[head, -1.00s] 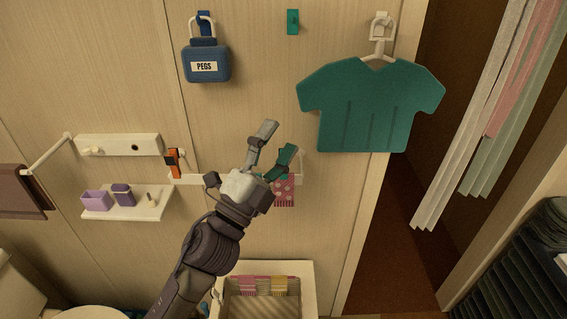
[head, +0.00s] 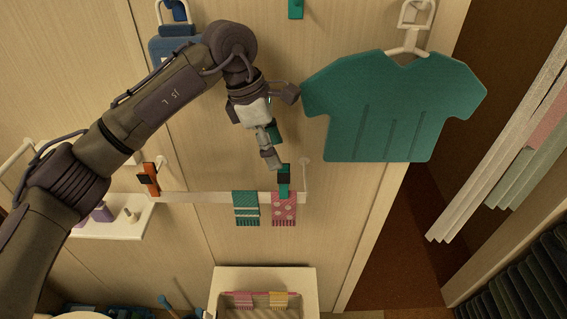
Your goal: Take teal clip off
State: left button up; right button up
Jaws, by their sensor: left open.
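The teal clip (head: 284,184) stands upright on the white rail, over a pink cloth with pale dots (head: 284,209). A dark patch shows on the clip's upper part. My left gripper (head: 274,148) is open, pointing down just above and slightly left of the clip. Its grey finger ends close to the clip's top; I cannot tell whether they touch. A dark teal patch shows beside that finger; I cannot tell whether it is part of the other finger. My right gripper is not in view.
A teal striped cloth (head: 246,208) hangs beside the pink one on the rail (head: 200,197). An orange clip (head: 149,180) is at its left end. A teal shirt shape (head: 394,106) hangs at upper right. A white bin (head: 262,278) stands below.

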pick_arm(q)
jog(key=shift+s+d+f+b, duration=0.2)
jog(key=shift+s+f, duration=0.1)
jog(key=shift+s, duration=0.25)
jog(key=shift+s+d+f+b, duration=0.1)
jog(key=shift+s+f+b, duration=0.15)
jog(key=shift+s, duration=0.25)
jog(key=x, duration=0.1)
jog(key=b+x, duration=0.1)
jog(key=x, duration=0.1)
jog(key=shift+w+f, duration=0.25)
jog(key=shift+w, duration=0.15)
jog(key=shift+s+d+f, duration=0.1)
jog(key=shift+f, duration=0.2)
jog(key=shift+d+f, duration=0.1)
jog(key=shift+f, duration=0.25)
jog(key=c, duration=0.7)
grip_shut()
notch_tip(320, 180, up, 7)
jog(key=p, duration=0.2)
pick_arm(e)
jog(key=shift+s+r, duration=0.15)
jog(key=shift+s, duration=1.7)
